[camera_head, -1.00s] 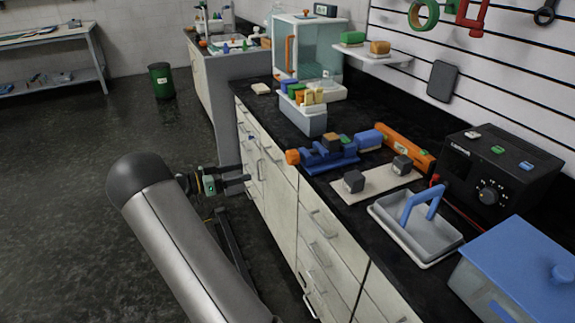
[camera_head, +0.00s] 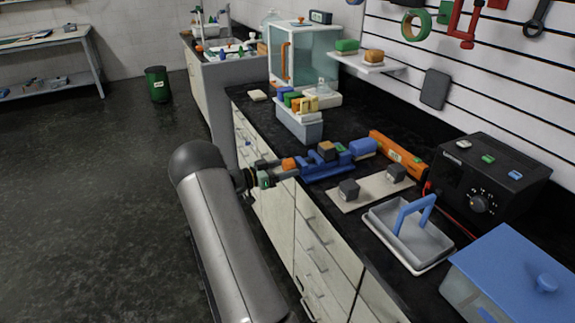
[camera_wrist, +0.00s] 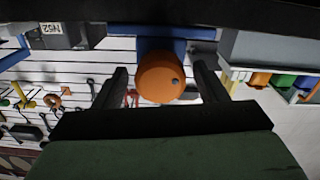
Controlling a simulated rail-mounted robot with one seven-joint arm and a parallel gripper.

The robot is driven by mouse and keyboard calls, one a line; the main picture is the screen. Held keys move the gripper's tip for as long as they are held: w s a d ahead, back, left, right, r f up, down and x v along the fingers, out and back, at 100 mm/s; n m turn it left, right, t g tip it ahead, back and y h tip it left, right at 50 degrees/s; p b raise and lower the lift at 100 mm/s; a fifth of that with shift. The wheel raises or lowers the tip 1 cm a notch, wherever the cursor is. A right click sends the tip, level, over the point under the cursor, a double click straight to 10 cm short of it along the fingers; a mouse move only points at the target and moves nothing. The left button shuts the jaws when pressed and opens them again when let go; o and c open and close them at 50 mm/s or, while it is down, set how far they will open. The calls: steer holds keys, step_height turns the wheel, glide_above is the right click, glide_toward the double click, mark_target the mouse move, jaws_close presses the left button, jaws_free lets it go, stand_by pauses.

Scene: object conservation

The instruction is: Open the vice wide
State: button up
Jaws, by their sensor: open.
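The blue vice (camera_head: 326,165) stands at the front edge of the black counter, with a small brown-orange block (camera_head: 326,149) at its jaws. Its orange knob (camera_head: 289,164) sticks out over the counter's front edge. My gripper (camera_head: 283,170) is open just in front of the knob. In the wrist view the orange knob (camera_wrist: 160,78) sits between the two dark fingers (camera_wrist: 160,85), with a visible gap on each side. The blue vice body (camera_wrist: 160,45) shows behind the knob. How deep the knob is between the fingers is hard to tell.
A grey bin of coloured blocks (camera_head: 299,124) stands behind the vice. Drawer fronts (camera_head: 281,210) are below.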

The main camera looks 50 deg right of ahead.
steer(key=shift+s+d, duration=0.2)
steer(key=shift+d, duration=0.3)
steer(key=c, duration=1)
